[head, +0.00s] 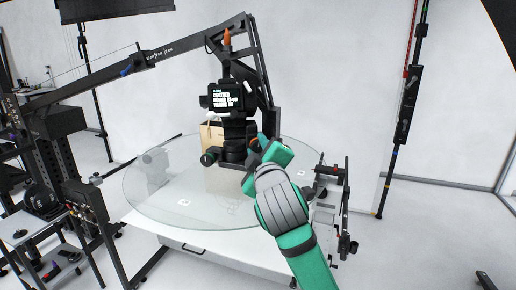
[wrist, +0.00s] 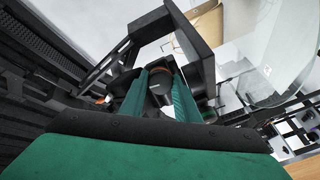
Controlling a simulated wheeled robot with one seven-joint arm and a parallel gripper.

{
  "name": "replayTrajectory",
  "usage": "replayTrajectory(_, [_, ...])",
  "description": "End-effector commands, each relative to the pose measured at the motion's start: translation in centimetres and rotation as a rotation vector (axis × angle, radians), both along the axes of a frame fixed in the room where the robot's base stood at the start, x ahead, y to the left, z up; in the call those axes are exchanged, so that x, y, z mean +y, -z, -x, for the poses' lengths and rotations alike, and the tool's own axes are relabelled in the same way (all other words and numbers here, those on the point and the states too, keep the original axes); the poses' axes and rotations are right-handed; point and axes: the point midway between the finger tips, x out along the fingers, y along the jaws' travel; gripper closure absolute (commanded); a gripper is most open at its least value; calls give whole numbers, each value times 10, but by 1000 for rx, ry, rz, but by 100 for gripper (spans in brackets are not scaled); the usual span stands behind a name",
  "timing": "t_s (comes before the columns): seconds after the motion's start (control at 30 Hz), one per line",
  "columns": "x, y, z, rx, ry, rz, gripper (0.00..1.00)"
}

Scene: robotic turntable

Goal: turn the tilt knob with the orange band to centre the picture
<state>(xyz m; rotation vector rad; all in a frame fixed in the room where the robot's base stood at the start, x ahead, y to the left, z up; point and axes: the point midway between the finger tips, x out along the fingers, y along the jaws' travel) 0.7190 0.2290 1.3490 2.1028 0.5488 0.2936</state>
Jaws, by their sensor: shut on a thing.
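The dark tilt knob (wrist: 160,88) sits between my two green fingers in the wrist view, and a small orange band shows near its far end. My gripper (wrist: 160,95) is shut on it from both sides. In the head view my green gripper (head: 256,160) reaches the right side of the black camera head, and its jaws hide the knob there.
The camera head hangs from a black boom (head: 150,58) over a round glass turntable (head: 160,205). Another dark knob (head: 210,157) sticks out at the head's left. A tan box (head: 211,135) stands behind. Black stands and rails flank both sides.

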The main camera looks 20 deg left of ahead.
Motion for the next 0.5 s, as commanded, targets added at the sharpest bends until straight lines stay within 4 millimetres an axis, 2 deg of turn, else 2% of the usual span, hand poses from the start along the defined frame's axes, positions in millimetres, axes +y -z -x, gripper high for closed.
replayTrajectory(0.5, [1,0,1,-46,-2,81,94])
